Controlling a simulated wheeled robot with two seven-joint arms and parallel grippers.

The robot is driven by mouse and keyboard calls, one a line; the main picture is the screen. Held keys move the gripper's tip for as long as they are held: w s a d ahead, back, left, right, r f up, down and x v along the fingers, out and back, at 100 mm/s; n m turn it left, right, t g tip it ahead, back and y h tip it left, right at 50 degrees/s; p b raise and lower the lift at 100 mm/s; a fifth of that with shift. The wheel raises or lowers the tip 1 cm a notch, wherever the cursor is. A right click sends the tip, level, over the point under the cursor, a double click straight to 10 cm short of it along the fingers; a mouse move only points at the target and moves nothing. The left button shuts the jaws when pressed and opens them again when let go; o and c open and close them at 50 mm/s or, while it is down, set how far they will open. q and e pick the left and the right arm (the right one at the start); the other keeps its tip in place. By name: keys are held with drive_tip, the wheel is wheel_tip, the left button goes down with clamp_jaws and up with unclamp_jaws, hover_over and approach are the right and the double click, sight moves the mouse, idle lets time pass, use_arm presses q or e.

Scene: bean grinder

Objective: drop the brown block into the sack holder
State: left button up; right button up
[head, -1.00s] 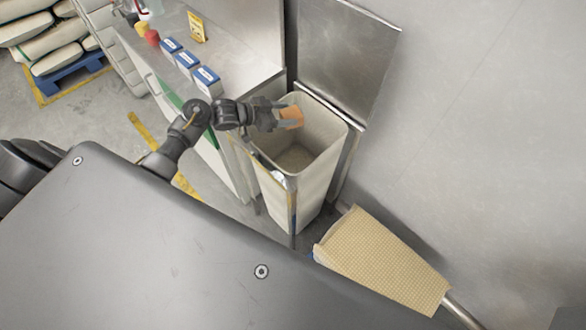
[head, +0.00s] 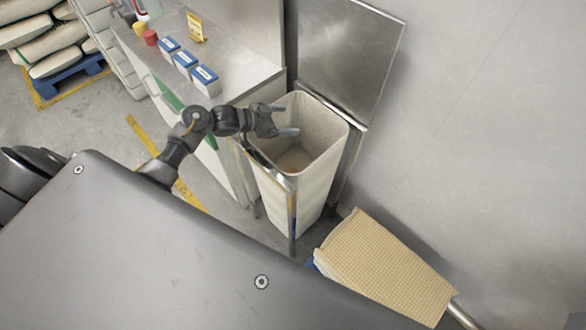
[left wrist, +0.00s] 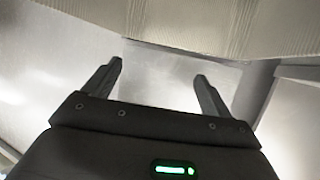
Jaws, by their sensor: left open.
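The sack holder (head: 353,150) is a tall metal frame with an open white sack (head: 318,185) hung in it, its lid raised behind. My left gripper (head: 285,120) is over the left part of the sack's mouth, with its fingers spread and nothing between them. The left wrist view also shows the fingers apart and empty (left wrist: 160,72). A faint brownish patch, which looks like the brown block (head: 292,170), shows low inside the sack. Its outline is too small to make out. My right gripper is not in view.
A steel counter (head: 240,70) left of the holder carries several blue-and-white boxes (head: 205,80), a red jar (head: 151,37) and a yellow packet (head: 195,27). A beige woven cloth-like piece (head: 385,265) lies at the lower right. Stacked sacks (head: 55,60) stand far left.

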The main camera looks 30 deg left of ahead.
use_arm(q)
drive_tip(key=shift+s, duration=0.1)
drive_tip(key=b+v, duration=0.1)
drive_tip(key=v, duration=0.9)
drive_tip(key=shift+s+a+b, duration=0.25)
drive_tip(key=shift+b, duration=0.15)
drive_tip(key=shift+d, duration=0.1)
